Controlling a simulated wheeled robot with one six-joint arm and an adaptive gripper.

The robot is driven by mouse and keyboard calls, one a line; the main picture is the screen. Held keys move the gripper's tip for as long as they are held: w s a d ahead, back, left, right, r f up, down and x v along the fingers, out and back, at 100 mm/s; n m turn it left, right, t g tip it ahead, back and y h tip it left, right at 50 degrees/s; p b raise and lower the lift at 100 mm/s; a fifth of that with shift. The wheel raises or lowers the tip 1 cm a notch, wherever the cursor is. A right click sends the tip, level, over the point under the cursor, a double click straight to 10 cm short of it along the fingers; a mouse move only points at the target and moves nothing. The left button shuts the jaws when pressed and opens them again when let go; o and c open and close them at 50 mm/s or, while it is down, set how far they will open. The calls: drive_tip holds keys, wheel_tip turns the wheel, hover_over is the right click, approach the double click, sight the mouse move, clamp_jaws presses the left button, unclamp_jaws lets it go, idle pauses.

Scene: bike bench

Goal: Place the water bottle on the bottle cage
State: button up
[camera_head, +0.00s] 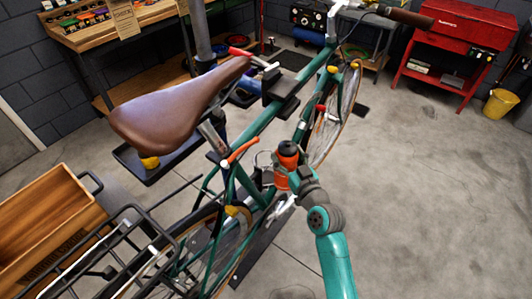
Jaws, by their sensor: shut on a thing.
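An orange water bottle (287,158) with a black cap stands close to upright beside the lower frame of a green bicycle (258,128). My gripper (291,178) is shut on the bottle; my wrist and arm hide its lower part and most of the fingers. Thin pale wire, likely the bottle cage (263,160), shows just left of the bottle against the frame. I cannot tell whether the bottle is inside the cage, touching it or only in front of it.
A red tool cabinet (460,25) and yellow bucket (499,106) are at the back right. The concrete floor at right is clear.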

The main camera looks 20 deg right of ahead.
drive_tip(key=w+a+f, duration=0.3)
drive_tip(key=w+a, duration=0.1)
drive_tip(key=w, duration=0.2)
drive_tip(key=shift+w+a+f, duration=0.15)
drive_tip(key=shift+f, duration=0.15)
idle(0.3)
drive_tip(key=o, duration=1.8)
hover_over(283, 181)
drive_tip(key=s+a, duration=0.2)
drive_tip(key=s, duration=0.1)
drive_tip(key=shift+s+d, duration=0.1)
drive_tip(key=shift+d, duration=0.1)
